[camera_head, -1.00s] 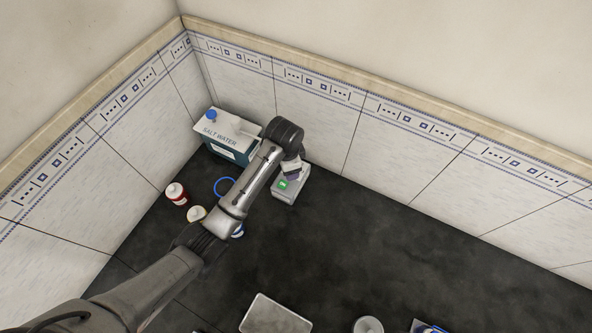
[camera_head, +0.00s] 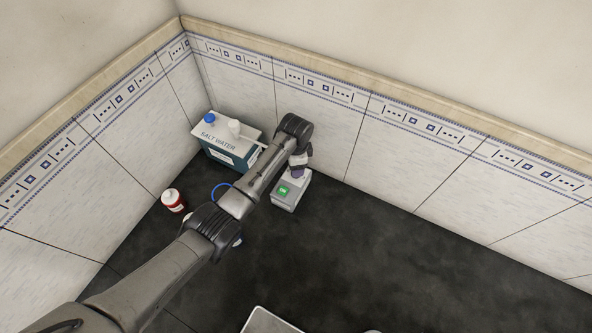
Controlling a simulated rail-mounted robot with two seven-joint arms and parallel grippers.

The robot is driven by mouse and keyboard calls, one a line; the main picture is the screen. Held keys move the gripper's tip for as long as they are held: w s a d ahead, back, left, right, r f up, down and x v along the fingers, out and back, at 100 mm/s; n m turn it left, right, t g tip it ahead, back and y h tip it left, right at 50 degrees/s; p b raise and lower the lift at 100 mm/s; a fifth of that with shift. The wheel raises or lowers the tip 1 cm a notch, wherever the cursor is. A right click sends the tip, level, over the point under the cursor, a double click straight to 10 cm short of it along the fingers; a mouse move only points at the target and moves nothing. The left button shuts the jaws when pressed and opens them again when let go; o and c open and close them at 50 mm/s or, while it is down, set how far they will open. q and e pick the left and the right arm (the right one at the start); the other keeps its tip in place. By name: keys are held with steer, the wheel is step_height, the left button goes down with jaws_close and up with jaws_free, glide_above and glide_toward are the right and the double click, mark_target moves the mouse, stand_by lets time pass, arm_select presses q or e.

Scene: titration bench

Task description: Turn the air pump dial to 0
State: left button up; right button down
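The air pump appears to be the small grey box (camera_head: 288,197) with a green lit patch (camera_head: 283,190) on top, on the dark floor near the back wall. My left arm reaches in from the lower left, and its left gripper (camera_head: 297,172) is at the top of the box, over its back part. The dial is hidden or too small to make out there. The fingers are small and partly covered by the wrist, so I cannot tell whether they are open or touching the dial. My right gripper is not in view.
A salt water tank (camera_head: 229,146) with a blue cap stands left of the box in the corner. A red and white bottle (camera_head: 173,200) and a blue loop (camera_head: 220,189) are left of my arm. A tray (camera_head: 268,322) lies at the bottom edge. The dark surface to the right is clear.

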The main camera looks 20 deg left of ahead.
arm_select(q)
step_height(320, 180, down, 4)
steer(key=shift+r+b, duration=0.1)
steer(key=shift+b, duration=0.2)
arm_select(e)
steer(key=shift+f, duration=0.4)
arm_select(q)
steer(key=shift+f, duration=0.35)
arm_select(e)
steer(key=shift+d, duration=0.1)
arm_select(q)
steer(key=shift+c, duration=0.4)
steer(key=c, duration=0.8)
steer(key=shift+c, duration=0.2)
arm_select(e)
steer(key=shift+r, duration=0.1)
